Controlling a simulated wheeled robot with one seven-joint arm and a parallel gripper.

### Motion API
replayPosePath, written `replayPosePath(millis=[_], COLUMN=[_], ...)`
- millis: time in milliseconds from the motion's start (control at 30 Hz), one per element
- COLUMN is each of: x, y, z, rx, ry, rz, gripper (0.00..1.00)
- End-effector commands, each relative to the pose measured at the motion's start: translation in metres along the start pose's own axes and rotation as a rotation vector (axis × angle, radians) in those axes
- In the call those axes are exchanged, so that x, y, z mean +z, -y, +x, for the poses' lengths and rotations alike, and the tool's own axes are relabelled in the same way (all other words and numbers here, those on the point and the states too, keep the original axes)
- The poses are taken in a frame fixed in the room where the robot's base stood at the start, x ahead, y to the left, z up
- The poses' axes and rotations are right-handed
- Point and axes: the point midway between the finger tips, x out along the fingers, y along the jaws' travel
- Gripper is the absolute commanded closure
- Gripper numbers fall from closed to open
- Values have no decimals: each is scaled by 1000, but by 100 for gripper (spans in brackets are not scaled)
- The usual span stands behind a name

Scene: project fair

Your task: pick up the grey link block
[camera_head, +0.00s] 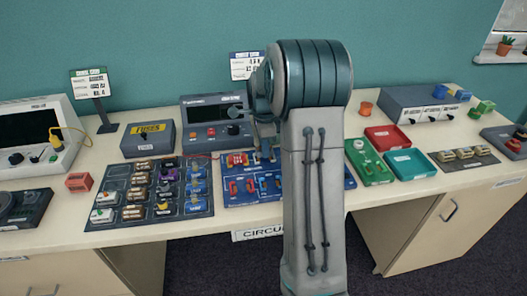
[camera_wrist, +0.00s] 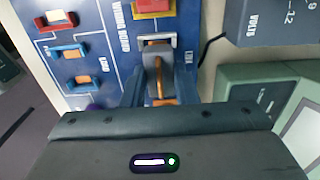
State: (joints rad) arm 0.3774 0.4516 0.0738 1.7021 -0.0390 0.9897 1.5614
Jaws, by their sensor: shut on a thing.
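In the wrist view, the grey link block (camera_wrist: 157,56), with orange showing along its near part, is between the two fingers of my gripper (camera_wrist: 160,88). The gripper is shut on it. The block is at the edge of the blue wiring board (camera_wrist: 105,75), close to a pale metal clip and a printed label; I cannot tell whether it still touches the board. In the head view, my arm covers most of the gripper and the block. The blue board (camera_head: 228,201) partly shows left of my arm.
Red and blue blocks sit on the board left of my gripper. A green case (camera_wrist: 236,87) and a blue-grey box (camera_wrist: 262,27) stand to the right. The head view shows a dark tray of parts (camera_head: 120,184), a red tray (camera_head: 386,133) and a green tray (camera_head: 408,165) on the table.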

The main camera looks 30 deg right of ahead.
Motion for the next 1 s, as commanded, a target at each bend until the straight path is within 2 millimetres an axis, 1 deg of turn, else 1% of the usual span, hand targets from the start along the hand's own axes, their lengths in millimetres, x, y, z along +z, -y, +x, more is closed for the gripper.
replayPosePath(millis=[100, 167, 400, 500, 600, 700, 800, 1000], x=[1, -14, -66, -84, -97, -106, -111, -112], y=[1, -3, -17, -22, -25, -28, -29, -30], z=[-25, -31, -63, -74, -83, -90, -96, -107], rx=[-7, -4, -4, -3, -2, -2, -1, -1], ry=[-1, -1, -1, 0, 0, 0, 0, 0], rz=[-2, 5, 5, 4, 2, 1, 0, -1], gripper=[96, 96, 96, 96, 96, 96, 96, 96])
